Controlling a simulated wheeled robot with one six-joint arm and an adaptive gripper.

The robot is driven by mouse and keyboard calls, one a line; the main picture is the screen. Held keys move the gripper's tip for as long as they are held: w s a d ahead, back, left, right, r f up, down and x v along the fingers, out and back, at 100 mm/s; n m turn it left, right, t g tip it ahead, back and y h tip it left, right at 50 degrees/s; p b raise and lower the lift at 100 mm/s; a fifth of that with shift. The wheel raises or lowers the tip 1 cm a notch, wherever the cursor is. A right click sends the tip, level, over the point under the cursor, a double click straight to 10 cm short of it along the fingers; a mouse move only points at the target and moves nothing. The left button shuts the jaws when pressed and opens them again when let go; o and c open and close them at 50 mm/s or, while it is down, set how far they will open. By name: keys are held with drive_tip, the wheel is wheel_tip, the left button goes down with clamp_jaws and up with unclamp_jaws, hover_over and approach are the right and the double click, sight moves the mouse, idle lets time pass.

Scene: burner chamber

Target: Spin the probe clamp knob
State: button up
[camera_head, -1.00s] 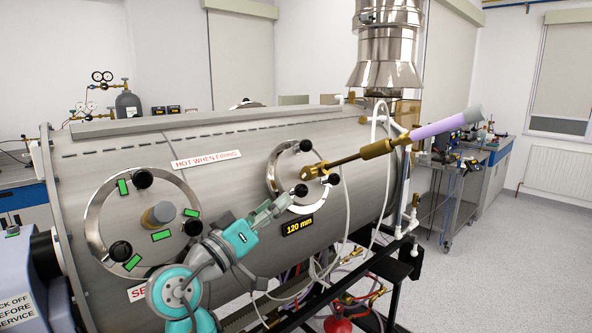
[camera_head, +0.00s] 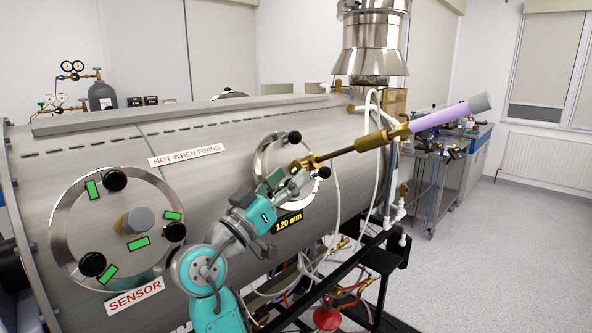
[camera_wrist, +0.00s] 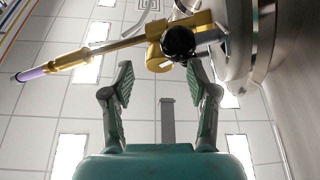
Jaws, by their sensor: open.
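The probe is a long brass rod (camera_head: 345,151) with a lilac sleeve (camera_head: 437,120) and grey end, slanting out of the round port flange (camera_head: 262,160) on the steel chamber. A brass clamp block (camera_wrist: 157,57) sits at its chamber end. A round black knob (camera_wrist: 178,42) shows in front of this brass in the wrist view, just beyond my fingertips. My gripper (camera_wrist: 160,75) is open with nothing between its fingers. In the head view my gripper (camera_head: 287,182) is at the flange's lower edge and hides part of it. Black knobs show on the flange at top (camera_head: 293,137) and right (camera_head: 324,172).
A larger flange (camera_head: 80,232) with black knobs and green tags is at left, above the SENSOR label (camera_head: 135,297). A 120 mm label (camera_head: 289,222) is below my gripper. White hoses (camera_head: 338,210) hang at right. Open floor lies farther right.

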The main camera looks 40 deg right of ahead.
sight(296, 170)
drive_tip(key=shift+x, duration=1.6)
clamp_jaws()
drive_tip(key=shift+m, duration=0.4)
drive_tip(key=shift+m+g, duration=0.6)
drive_tip(key=shift+m, duration=0.2)
unclamp_jaws()
